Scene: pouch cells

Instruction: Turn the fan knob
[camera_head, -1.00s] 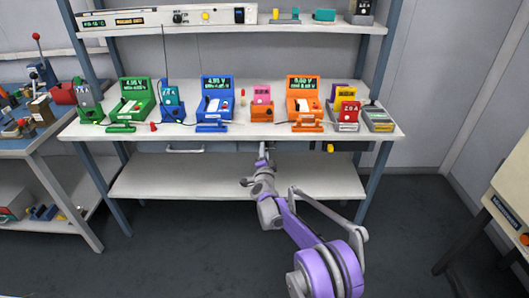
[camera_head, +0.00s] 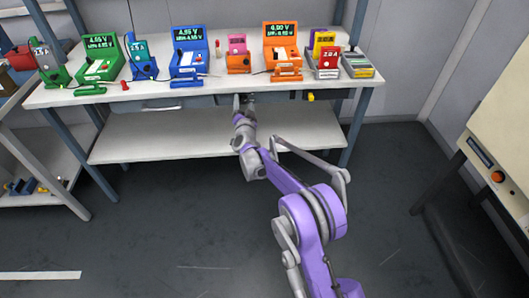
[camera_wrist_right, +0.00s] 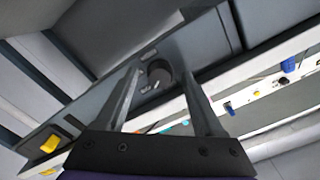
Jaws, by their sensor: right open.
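The fan knob (camera_wrist_right: 158,70) is a dark, round knob on a grey panel (camera_wrist_right: 108,88) under the bench top. In the right wrist view it appears between and beyond the fingertips of my right gripper (camera_wrist_right: 162,80). The fingers are open with nothing held; I cannot tell whether they touch the knob. In the head view my right gripper (camera_head: 244,101) is at the front edge of the bench, just below its top, and the knob cannot be made out there. My left gripper is not in view.
The white bench top (camera_head: 215,92) holds several coloured testers above the gripper. A yellow part (camera_head: 310,97) sits under the front edge, right of the gripper. A lower shelf (camera_head: 190,135) is bare. A cream cabinet (camera_head: 505,130) stands at right.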

